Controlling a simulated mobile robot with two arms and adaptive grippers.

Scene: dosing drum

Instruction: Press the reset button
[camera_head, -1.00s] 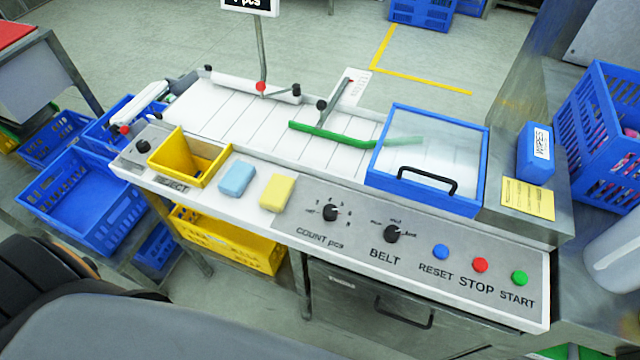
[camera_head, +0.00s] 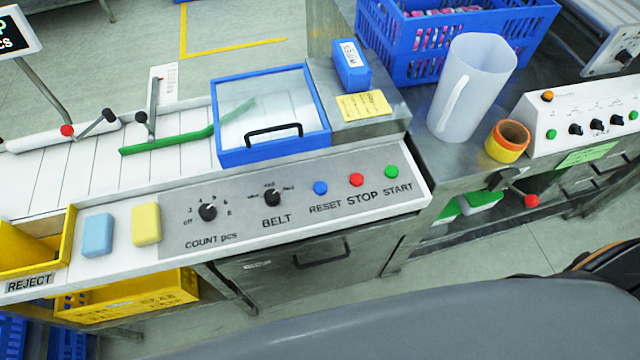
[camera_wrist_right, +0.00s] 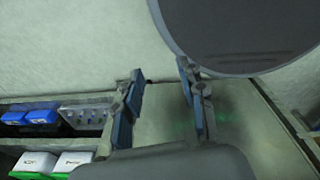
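The blue reset button (camera_head: 320,188) sits on the grey control panel (camera_head: 230,232), above the printed word RESET. The red stop button (camera_head: 356,180) and the green start button (camera_head: 391,172) stand to its right. No gripper shows in the head view. In the right wrist view my right gripper (camera_wrist_right: 160,102) has its two fingers apart with nothing between them. The reset button is not recognisable in that view. My left gripper is not in view.
A count knob (camera_head: 207,211) and a belt knob (camera_head: 272,197) are left of the buttons. A blue-framed clear lid (camera_head: 272,156) stands behind the panel. A jug (camera_head: 470,90) and an orange-yellow cup (camera_head: 507,141) stand on the bench at right.

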